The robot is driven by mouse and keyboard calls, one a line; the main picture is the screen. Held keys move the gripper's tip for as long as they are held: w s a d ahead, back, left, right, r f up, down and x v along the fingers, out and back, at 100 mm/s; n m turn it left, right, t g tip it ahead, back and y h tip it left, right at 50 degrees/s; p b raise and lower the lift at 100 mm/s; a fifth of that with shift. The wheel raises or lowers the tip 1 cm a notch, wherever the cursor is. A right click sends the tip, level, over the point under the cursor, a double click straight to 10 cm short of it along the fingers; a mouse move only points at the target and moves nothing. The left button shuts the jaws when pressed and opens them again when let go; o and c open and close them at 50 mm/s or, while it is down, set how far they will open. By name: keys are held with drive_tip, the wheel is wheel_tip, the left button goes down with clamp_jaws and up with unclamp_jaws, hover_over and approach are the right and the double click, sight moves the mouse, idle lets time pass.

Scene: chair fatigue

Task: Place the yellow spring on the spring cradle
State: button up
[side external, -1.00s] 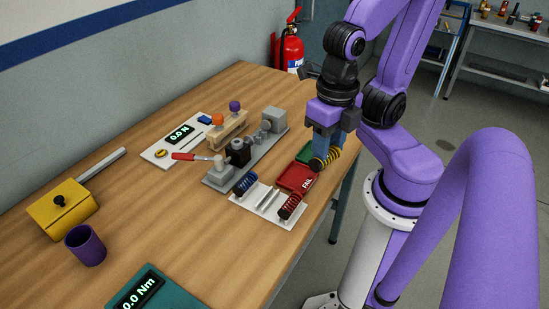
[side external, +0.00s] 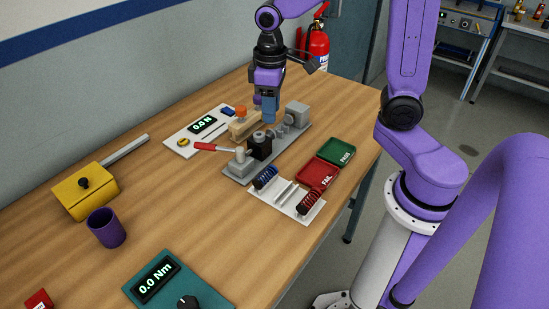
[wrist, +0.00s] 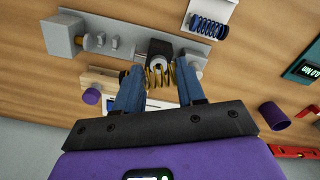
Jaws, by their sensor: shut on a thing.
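My gripper (side external: 269,118) is shut on the yellow spring (wrist: 158,78), which shows between the fingertips in the wrist view. In the side view the spring is hidden by the fingers. The gripper hangs above the grey test fixture (side external: 236,172), near its far side. The fixture carries a black block (side external: 259,146), a red-handled lever (side external: 205,147) and a grey end block (side external: 297,114). A white rack (side external: 285,195) in front holds a blue spring (side external: 265,177) and a red spring (side external: 309,202), with bare ridges between. No label shows which part is the spring cradle.
Red FAIL (side external: 317,174) and green PASS (side external: 337,151) trays lie right of the fixture. A purple cup (side external: 107,228) and yellow box (side external: 85,192) stand left. The wood between is clear.

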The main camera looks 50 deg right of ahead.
drive_tip(key=w+d+m, duration=0.1)
drive_tip(key=m, duration=0.1)
drive_tip(key=w+d+m, duration=0.2)
drive_tip(key=shift+w+f+m, duration=0.15)
drive_tip(key=shift+f+m, duration=0.25)
drive_tip(key=s+a+r+n, duration=0.2)
drive_tip(key=s+a+n, duration=0.5)
drive_tip(key=s+n, duration=0.8)
drive_tip(key=s+d+n, duration=0.2)
drive_tip(key=s+n, duration=0.9)
drive_tip(key=n, duration=0.9)
drive_tip(key=shift+n, duration=0.4)
drive_tip(key=shift+w, duration=0.1)
